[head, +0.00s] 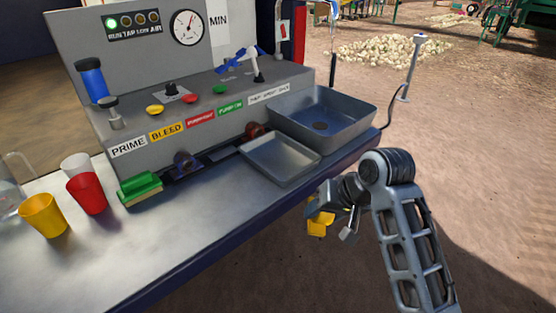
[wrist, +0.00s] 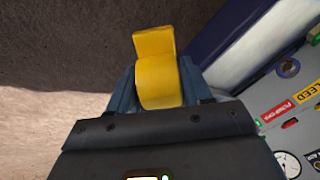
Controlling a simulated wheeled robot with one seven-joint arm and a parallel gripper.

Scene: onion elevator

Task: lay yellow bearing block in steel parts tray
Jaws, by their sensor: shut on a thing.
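The yellow bearing block (head: 320,222) is held in my gripper (head: 335,208), off the front edge of the bench and over the ground. In the wrist view the block (wrist: 158,70) sits between the two fingers of my gripper (wrist: 160,88), with its flat end sticking out past them. The steel parts tray (head: 280,158) lies on the bench, up and to the left of my gripper in the head view. It is shallow, and its visible floor looks empty.
A deep grey sink (head: 322,115) stands right behind the tray. A control panel (head: 200,95) with knobs, buttons and labels stands behind. The front bench top (head: 150,245) is clear.

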